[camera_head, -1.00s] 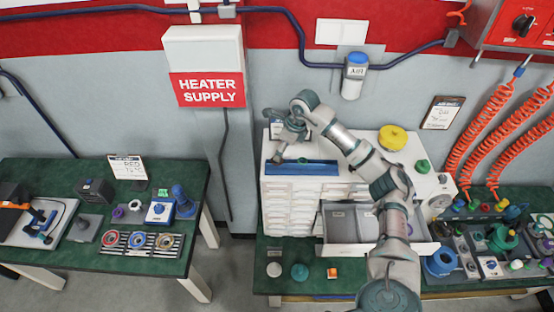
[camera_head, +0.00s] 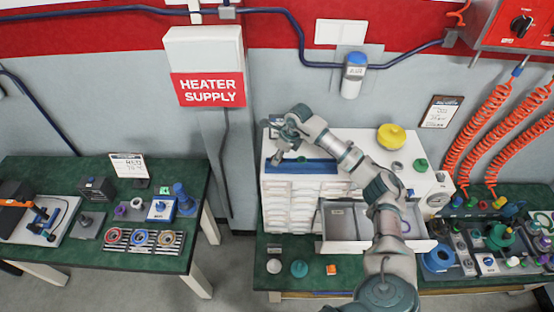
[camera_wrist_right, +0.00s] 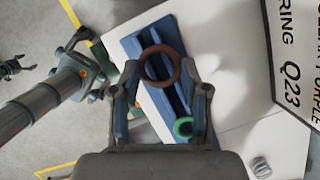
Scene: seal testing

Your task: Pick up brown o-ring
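The brown o-ring (camera_wrist_right: 160,64) shows in the right wrist view between the two fingertips of my right gripper (camera_wrist_right: 160,76). Its edges seem to meet both fingers, and the ring covers part of the blue rack (camera_wrist_right: 150,34) beyond it. In the head view my right gripper (camera_head: 285,140) is over the left end of the blue rack (camera_head: 318,166) on the white cabinet; the ring cannot be made out there. A green ring (camera_wrist_right: 183,127) is on the rack. A small dark claw-like shape at the wrist view's left edge may be my left gripper; its fingers are unclear.
The white cabinet (camera_head: 287,198) has an open drawer (camera_head: 340,220) below my right arm. A yellow round part (camera_head: 391,137) and a green part (camera_head: 420,165) stand on its top. A left green table (camera_head: 60,175) holds several fixtures. Floor shows between the tables.

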